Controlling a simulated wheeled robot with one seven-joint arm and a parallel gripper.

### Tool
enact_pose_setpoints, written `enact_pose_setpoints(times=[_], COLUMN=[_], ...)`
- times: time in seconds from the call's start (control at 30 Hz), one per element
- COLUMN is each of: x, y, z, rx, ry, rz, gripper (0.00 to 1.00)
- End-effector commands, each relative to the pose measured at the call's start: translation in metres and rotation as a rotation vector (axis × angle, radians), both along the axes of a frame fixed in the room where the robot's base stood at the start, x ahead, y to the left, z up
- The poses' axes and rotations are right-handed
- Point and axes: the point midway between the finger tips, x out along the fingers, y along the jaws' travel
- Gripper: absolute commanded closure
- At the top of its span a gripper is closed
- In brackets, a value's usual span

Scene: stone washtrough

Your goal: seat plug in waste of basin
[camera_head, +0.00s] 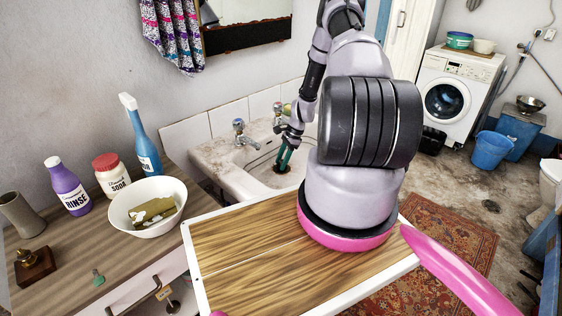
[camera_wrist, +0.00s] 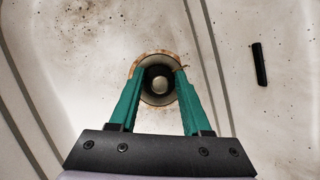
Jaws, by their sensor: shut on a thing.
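The pale, stained basin (camera_head: 230,172) stands against the wall, and my gripper (camera_head: 284,160) reaches down into it. In the wrist view, my gripper's green fingers (camera_wrist: 161,76) are closed on a round dark plug with a pale centre (camera_wrist: 160,85). Directly behind the plug in that view is the waste, with its rusty rim (camera_wrist: 157,54) visible around it. The rusty waste edge also shows below the fingers in the head view (camera_head: 283,169). The plug looks roughly centred over the waste. I cannot tell whether it is above the hole or down in it.
A tap (camera_head: 240,133) stands at the basin's back left. A dark bar-shaped mark or object (camera_wrist: 259,64) lies right of the waste.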

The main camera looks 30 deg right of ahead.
Motion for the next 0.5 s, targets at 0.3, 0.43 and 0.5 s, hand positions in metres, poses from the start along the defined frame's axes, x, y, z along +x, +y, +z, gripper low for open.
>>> enact_pose_setpoints(times=[0.3, 0.43, 0.5], x=[0.0001, 0.0000, -0.0001], y=[0.0000, 0.0000, 0.0000], z=[-0.0050, -0.0071, -0.0082], rx=[0.000, 0.000, 0.000], ry=[0.000, 0.000, 0.000], rz=[0.000, 0.000, 0.000], gripper=[1.00, 1.00, 1.00])
